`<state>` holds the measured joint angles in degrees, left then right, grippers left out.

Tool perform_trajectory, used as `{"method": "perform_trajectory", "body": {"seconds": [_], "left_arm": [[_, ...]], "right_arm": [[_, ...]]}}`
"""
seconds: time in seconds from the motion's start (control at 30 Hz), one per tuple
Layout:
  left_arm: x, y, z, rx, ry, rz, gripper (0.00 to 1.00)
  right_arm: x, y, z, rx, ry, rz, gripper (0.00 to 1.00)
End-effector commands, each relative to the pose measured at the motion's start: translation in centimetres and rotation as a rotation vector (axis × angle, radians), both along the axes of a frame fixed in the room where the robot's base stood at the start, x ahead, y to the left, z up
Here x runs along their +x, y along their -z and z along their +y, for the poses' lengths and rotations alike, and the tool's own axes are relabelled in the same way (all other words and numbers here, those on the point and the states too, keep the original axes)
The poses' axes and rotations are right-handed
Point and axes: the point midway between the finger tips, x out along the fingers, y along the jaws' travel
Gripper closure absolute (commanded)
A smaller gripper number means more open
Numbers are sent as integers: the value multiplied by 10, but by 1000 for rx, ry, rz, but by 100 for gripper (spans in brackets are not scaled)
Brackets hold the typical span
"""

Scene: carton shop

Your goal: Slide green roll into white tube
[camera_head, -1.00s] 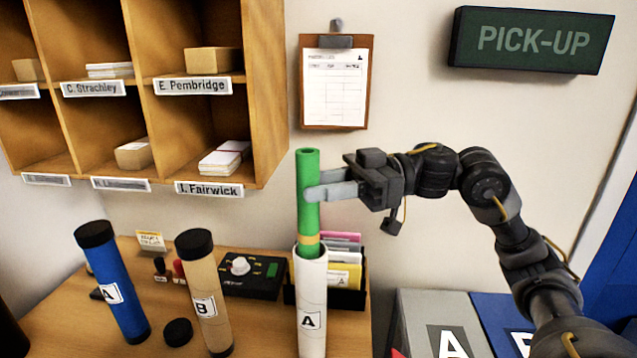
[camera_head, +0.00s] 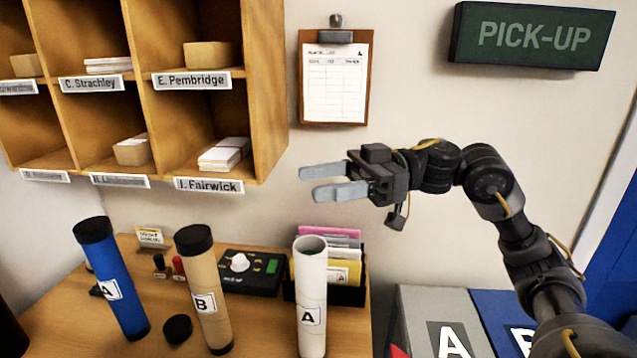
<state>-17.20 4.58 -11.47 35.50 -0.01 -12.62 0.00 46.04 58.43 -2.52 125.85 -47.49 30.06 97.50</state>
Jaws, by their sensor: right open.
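The white tube (camera_head: 311,280) marked A stands upright on the wooden counter with its open end up. A little green shows inside its mouth, so the green roll (camera_head: 312,251) is down in the tube; the rest of it is hidden by the tube wall. My right gripper (camera_head: 318,183) is open and empty, above the tube's mouth and apart from it, with its fingers pointing left. My left gripper is not in view.
A blue tube (camera_head: 108,275) and a brown tube (camera_head: 203,285), both capped, stand left of the white tube. A loose black cap (camera_head: 177,329) lies between them. A black organizer (camera_head: 345,293) stands behind the white tube. Wooden pigeonholes (camera_head: 268,90) hang at upper left.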

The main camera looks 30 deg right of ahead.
Motion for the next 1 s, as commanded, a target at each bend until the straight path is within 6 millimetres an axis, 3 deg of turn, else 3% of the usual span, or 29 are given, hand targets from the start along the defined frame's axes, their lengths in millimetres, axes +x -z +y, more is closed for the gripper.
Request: {"method": "perform_trajectory", "body": {"seconds": [0.3, 0.5, 1.0], "left_arm": [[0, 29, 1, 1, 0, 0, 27], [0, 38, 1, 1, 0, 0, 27], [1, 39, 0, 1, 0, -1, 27]], "right_arm": [[-12, 5, -61, -1, 6, 1, 45], [-18, 3, -88, -1, 4, 0, 45], [-21, 0, -97, 0, 1, -1, 45]]}}
